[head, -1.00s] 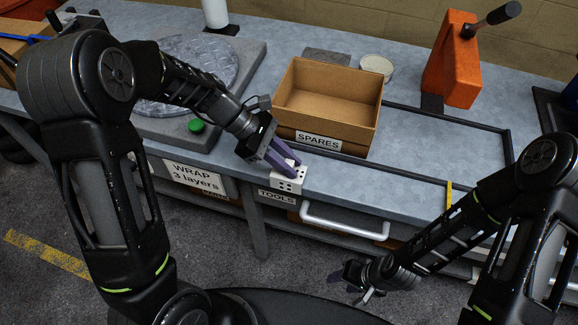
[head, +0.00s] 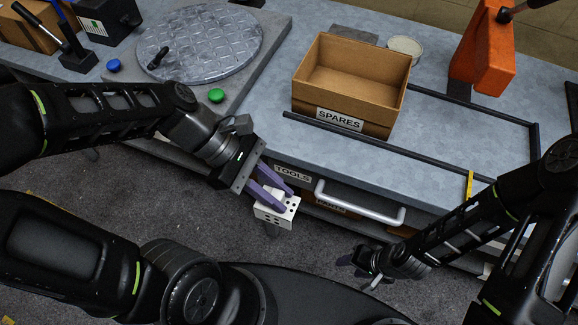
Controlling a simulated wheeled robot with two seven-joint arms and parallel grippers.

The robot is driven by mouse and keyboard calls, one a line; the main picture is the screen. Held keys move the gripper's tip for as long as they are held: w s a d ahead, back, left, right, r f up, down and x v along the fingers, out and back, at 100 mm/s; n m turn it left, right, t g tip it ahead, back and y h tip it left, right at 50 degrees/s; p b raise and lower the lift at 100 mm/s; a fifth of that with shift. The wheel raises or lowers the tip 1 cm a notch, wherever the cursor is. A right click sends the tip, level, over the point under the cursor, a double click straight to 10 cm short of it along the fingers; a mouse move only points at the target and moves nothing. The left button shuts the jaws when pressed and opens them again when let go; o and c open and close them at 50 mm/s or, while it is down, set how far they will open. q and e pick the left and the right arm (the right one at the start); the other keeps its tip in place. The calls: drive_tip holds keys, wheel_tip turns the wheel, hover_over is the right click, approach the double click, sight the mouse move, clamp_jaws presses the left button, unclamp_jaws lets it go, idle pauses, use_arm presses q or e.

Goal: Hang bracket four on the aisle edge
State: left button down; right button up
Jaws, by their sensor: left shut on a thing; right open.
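Bracket four looks to be the white block with dark holes (head: 276,213); no number on it can be read. My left gripper (head: 280,192) is shut on it with its purple fingers. The bracket appears out in front of the bench's aisle edge (head: 262,153), over the dark floor, apart from the bench as far as I can tell. The fingers hide part of the bracket's upper side. My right gripper (head: 362,264) is open and empty, low in front of the bench at the right.
An open SPARES box (head: 350,85) stands near the front edge. A drawer handle (head: 360,205) sticks out below. A round plate (head: 200,45) is at left.

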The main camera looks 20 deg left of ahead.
use_arm(q)
drive_tip(key=shift+s+f+b, duration=0.45)
drive_tip(key=shift+s+b, duration=0.1)
drive_tip(key=shift+b, duration=0.35)
drive_tip(key=shift+s+a+r+b, duration=0.1)
drive_tip(key=shift+s+r+b, duration=0.15)
drive_tip(key=shift+s+b, duration=0.2)
use_arm(e)
drive_tip(key=shift+f, duration=2.15)
use_arm(q)
drive_tip(key=shift+s, duration=0.1)
use_arm(e)
drive_tip(key=shift+s, duration=0.1)
